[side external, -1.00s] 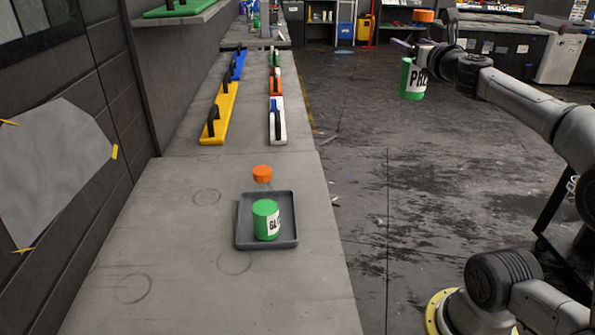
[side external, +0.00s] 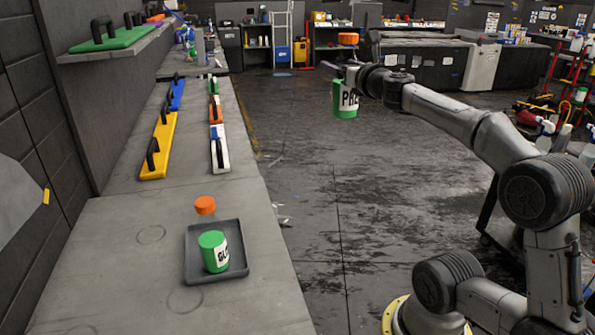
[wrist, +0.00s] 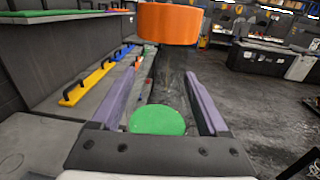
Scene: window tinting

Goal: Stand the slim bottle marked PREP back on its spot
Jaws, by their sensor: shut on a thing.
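The slim PREP bottle (side external: 345,98) has a green body, a white label and an orange cap (side external: 348,39). It hangs upright in the air to the right of the bench, over the floor. My gripper (side external: 347,70) is shut on its narrow section between body and cap. In the wrist view the cap (wrist: 168,22) and green body (wrist: 158,120) show between the purple fingers of my gripper (wrist: 159,77). Faint rings mark the bench top, one left of the tray (side external: 151,234) and one in front of it (side external: 185,300). Which is the bottle's spot I cannot tell.
A dark tray (side external: 239,268) on the bench holds a wider green bottle (side external: 213,252) with an orange cap, its label starting "GL". Behind lie yellow (side external: 160,145), blue and white handled tools. A shelf (side external: 120,47) juts from the left wall.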

